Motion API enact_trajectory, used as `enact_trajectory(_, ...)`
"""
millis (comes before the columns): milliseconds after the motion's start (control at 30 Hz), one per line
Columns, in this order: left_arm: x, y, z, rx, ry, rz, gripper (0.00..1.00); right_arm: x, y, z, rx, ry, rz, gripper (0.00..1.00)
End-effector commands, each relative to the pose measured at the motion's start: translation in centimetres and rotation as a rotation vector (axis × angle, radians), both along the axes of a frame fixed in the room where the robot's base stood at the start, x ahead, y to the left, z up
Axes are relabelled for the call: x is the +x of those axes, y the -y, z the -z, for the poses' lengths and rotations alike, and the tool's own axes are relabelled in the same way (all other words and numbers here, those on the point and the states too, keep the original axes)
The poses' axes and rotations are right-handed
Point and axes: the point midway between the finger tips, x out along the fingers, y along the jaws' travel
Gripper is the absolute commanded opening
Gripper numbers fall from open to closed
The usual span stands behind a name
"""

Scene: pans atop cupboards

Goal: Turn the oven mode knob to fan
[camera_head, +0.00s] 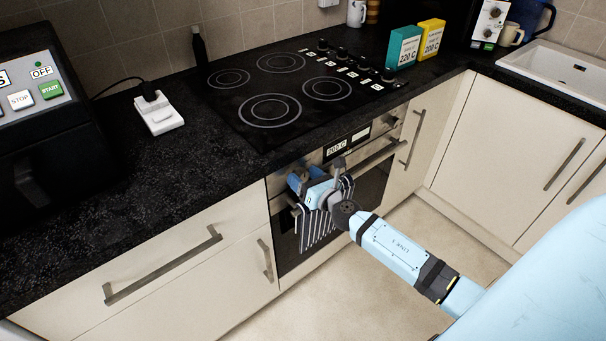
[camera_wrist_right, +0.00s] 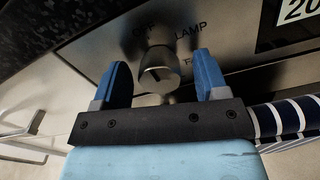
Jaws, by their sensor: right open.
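The oven mode knob (camera_wrist_right: 160,68) is a round metal knob on the oven's front panel (camera_wrist_right: 100,55). In the right wrist view, the labels OFF, LAMP and a partly hidden one starting with FA stand around it. I cannot tell clearly which label the knob points to. My right gripper (camera_wrist_right: 161,62) is open, with one blue finger on each side of the knob and visible gaps between. In the head view my right gripper (camera_head: 308,183) is at the left part of the oven front (camera_head: 378,183) and hides the knob. My left gripper is not in view.
A striped towel (camera_head: 318,230) hangs at the oven handle (camera_head: 376,157), close beside my gripper; it also shows in the right wrist view (camera_wrist_right: 290,118). A 200 C display (camera_head: 336,149) is on the panel. The black hob (camera_head: 240,108) is above. The floor (camera_head: 425,225) is clear.

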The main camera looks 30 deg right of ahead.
Motion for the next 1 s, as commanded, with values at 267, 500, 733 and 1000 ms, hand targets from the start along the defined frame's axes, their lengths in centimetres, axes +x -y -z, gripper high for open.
enact_trajectory(267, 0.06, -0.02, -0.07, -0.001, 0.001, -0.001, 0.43, 0.69, -0.09, 0.03, 0.0, -0.001, 0.0, 0.67)
enact_trajectory(500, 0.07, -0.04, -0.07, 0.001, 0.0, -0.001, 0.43, 0.66, -0.09, 0.02, 0.0, 0.0, 0.0, 0.37)
enact_trajectory(733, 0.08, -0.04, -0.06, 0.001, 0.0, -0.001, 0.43, 0.65, -0.09, 0.02, 0.002, 0.0, 0.0, 0.18)
enact_trajectory(1000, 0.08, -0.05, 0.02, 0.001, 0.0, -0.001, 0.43, 0.65, -0.08, 0.04, 0.069, -0.005, 0.0, 0.18)
